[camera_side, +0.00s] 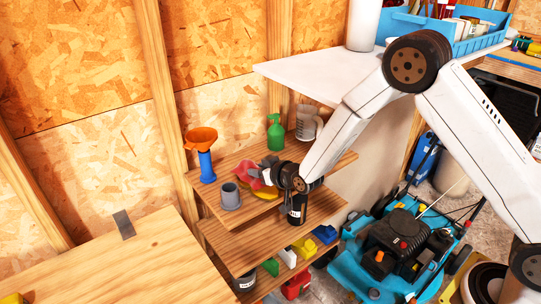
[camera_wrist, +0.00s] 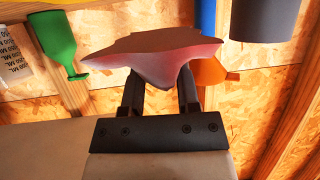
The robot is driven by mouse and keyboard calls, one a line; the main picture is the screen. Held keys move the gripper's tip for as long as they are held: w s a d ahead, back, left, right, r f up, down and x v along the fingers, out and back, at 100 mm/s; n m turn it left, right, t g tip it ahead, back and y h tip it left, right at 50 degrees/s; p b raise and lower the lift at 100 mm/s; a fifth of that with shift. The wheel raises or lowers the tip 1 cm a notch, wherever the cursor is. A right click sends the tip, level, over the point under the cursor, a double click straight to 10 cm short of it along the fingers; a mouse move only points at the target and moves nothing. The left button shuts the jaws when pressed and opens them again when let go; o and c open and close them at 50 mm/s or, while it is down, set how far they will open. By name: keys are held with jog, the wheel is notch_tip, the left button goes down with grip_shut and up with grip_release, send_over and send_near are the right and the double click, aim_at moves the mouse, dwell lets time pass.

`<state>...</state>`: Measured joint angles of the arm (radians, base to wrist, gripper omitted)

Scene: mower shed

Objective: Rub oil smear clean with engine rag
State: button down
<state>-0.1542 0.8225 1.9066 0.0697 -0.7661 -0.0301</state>
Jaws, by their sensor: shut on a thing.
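My gripper (camera_wrist: 160,92) is shut on a red-pink cloth, the engine rag (camera_wrist: 155,52), which spreads out beyond the fingertips in the wrist view. In the side view the rag (camera_side: 255,177) shows as a crumpled red bit at the end of my arm, over the upper wooden shelf. A yellow item (camera_side: 266,193) shows just below it; I cannot tell whether they touch. I cannot make out an oil smear for sure in either view; the rag and my arm hide part of the shelf.
A blue mower (camera_side: 385,262) stands right. The left bench (camera_side: 140,262) is largely clear.

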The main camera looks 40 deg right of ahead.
aim_at(259, 192)
notch_tip(259, 192, down, 3)
jog(key=shift+f, duration=0.15)
jog(key=shift+d+f, duration=0.65)
jog(key=shift+f, duration=0.25)
jog(key=shift+d, duration=3.75)
jog(key=shift+a, duration=4.55)
jog(key=shift+w+d, duration=0.15)
jog(key=shift+d, duration=4.8)
jog(key=shift+a, duration=4.95)
jog(key=shift+d+r, duration=0.15)
jog(key=shift+r, duration=4.05)
